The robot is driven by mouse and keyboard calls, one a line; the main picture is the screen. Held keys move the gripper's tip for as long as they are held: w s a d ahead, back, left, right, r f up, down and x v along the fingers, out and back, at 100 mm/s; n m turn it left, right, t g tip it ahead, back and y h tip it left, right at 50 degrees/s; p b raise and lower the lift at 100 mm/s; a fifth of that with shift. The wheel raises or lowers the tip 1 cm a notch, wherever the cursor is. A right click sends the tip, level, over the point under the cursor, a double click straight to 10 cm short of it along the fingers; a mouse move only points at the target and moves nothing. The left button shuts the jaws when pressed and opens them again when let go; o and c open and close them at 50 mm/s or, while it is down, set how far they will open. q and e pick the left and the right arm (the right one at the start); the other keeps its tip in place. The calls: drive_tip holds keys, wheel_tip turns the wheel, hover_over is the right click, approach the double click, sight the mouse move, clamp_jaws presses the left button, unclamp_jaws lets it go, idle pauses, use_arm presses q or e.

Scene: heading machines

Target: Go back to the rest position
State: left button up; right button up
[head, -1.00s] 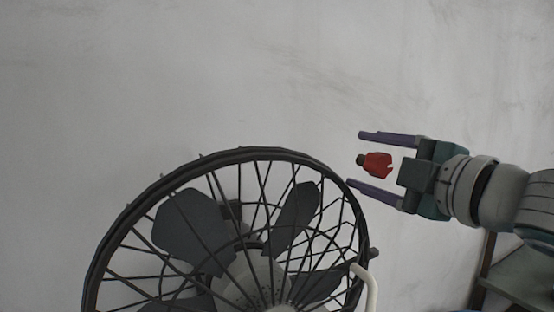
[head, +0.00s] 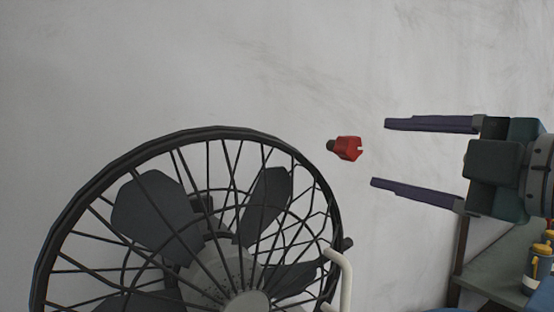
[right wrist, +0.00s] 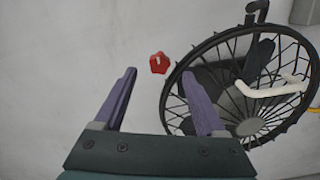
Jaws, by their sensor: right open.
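My right gripper (head: 432,154) is open and empty at the right of the head view, its two purple fingers pointing left. A red knob-like part with a dark end (head: 348,148) is at the wall, left of the fingertips and apart from them. In the right wrist view the red part (right wrist: 159,63) shows beyond the open fingers (right wrist: 160,92), with nothing between them. My left gripper is in neither view.
A large fan in a black wire cage (head: 190,225) fills the lower left of the head view, with a white bent handle (head: 342,280) at its right. A shelf (head: 500,268) with a yellow-topped bottle (head: 541,265) stands at lower right. The pale wall above is clear.

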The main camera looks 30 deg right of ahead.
drive_tip(key=shift+s+d, duration=0.1)
idle(0.5)
drive_tip(key=s+f+m+g+h+p, duration=0.4)
drive_tip(key=s+f+m+g+p, duration=0.35)
drive_tip(key=f+m, duration=0.25)
drive_tip(key=s+a+f+m+g+y+p, duration=0.3)
drive_tip(key=s+a+g, duration=0.4)
drive_tip(key=s+a, duration=0.3)
drive_tip(key=shift+a+f+m+p, duration=0.3)
drive_tip(key=shift+a+f+p, duration=0.05)
drive_tip(key=shift+a+f, duration=0.3)
drive_tip(key=shift+s, duration=0.1)
